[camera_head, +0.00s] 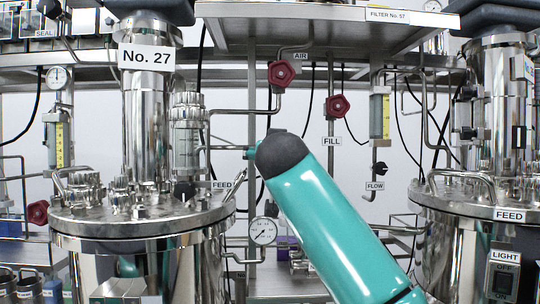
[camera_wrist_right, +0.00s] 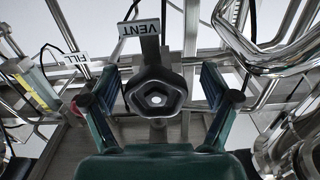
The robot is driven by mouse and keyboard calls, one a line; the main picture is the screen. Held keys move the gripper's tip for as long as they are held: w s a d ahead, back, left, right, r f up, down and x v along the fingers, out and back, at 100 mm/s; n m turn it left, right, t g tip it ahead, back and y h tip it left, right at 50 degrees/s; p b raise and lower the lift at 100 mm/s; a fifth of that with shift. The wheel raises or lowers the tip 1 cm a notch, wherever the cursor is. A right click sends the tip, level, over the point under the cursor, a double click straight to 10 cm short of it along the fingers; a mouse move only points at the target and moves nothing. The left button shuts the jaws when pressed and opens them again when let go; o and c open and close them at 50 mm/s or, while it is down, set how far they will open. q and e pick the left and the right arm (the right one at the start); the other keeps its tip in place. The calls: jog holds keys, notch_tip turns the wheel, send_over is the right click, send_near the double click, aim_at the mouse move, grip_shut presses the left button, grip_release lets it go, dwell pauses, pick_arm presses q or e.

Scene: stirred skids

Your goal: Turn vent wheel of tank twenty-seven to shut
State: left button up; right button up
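The tank labelled No. 27 (camera_head: 146,58) is a shiny steel vessel at the left of the head view. In the right wrist view, a dark five-sided wheel (camera_wrist_right: 156,93) sits below a VENT label (camera_wrist_right: 139,28). My right gripper (camera_wrist_right: 157,80) is open, with one finger on each side of this wheel. Gaps show between the fingers and the rim. In the head view, my teal right arm hides the vent wheel and most of the right gripper. My left gripper is in neither view.
Red wheels labelled AIR (camera_head: 281,73) and FILL (camera_head: 337,105) hang above my right arm. A pressure gauge (camera_head: 263,231) stands left of the arm. A second tank (camera_head: 478,225) and a light switch box (camera_head: 502,276) are at right. Pipes and hoses crowd the back.

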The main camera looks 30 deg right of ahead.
jog(key=shift+s+r, duration=0.1)
jog(key=v, duration=1.2)
dwell(0.6)
